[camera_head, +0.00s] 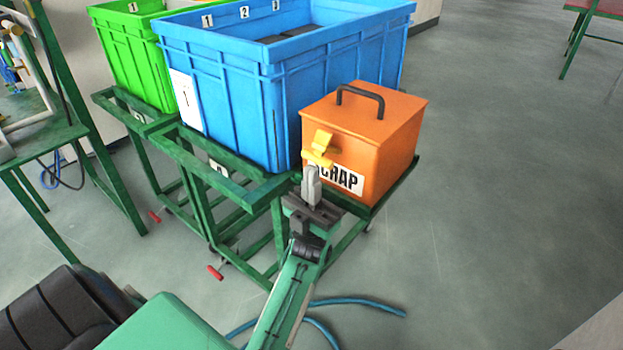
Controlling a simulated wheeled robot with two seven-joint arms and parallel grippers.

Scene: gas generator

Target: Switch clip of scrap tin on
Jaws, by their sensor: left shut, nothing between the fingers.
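The orange scrap tin (397,140) stands on the right end of a green trolley, with a black handle on its lid and a white SCRAP label on its front. The lid looks shut. The yellow clip (319,148) is on the tin's front, near the upper left, and sticks outward. My left gripper (311,174) is shut and empty, just below the clip and in front of the label, hiding its first letter. I cannot tell whether its fingertips touch the clip. My right gripper is not in view.
A large blue crate (230,105) stands left of the tin on the green trolley (232,190). A green crate (132,62) is behind it at left. A blue hose (355,302) lies on the floor.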

